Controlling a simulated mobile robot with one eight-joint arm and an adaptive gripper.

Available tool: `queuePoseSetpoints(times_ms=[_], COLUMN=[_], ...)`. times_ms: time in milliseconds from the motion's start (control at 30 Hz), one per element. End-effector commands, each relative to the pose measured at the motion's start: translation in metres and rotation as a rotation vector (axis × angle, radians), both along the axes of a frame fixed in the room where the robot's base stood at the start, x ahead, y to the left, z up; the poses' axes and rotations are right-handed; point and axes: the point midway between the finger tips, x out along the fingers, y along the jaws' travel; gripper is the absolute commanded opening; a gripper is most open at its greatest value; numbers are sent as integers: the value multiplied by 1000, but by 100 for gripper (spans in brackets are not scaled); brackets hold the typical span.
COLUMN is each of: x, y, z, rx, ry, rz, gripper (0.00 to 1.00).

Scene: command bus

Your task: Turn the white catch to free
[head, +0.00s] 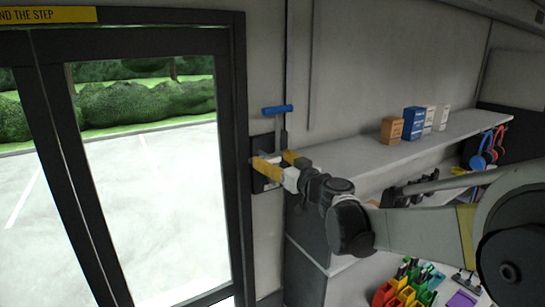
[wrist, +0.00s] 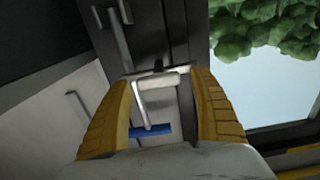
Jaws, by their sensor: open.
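The white catch (wrist: 160,80) shows in the wrist view as a short pale bar lying crosswise between my fingertips, in front of a dark plate. My gripper (wrist: 160,74) is open, with one yellow finger on each side of the catch; I cannot tell whether either touches it. In the head view my gripper (head: 273,160) is at the dark wall plate (head: 263,143) beside the door, and its fingers hide much of the catch. A lever with a blue handle (head: 278,109) rises from the plate; the blue handle also shows in the wrist view (wrist: 150,131).
The glazed door (head: 150,180) with its dark frame (head: 238,150) is close left of the plate. A shelf (head: 460,128) with several small boxes runs along the wall to the right. Headsets (head: 485,148) hang beyond it. Coloured bins (head: 405,285) stand below my arm.

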Motion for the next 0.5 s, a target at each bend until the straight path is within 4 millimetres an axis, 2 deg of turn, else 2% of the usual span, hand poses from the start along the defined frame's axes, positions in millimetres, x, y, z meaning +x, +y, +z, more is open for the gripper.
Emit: queuePoseSetpoints(times_ms=[333,367,500], x=[5,5,4], y=[3,3,3], z=[0,0,0], rx=[0,0,0], ry=[0,0,0], rz=[-1,-1,-1], gripper=[72,64,21])
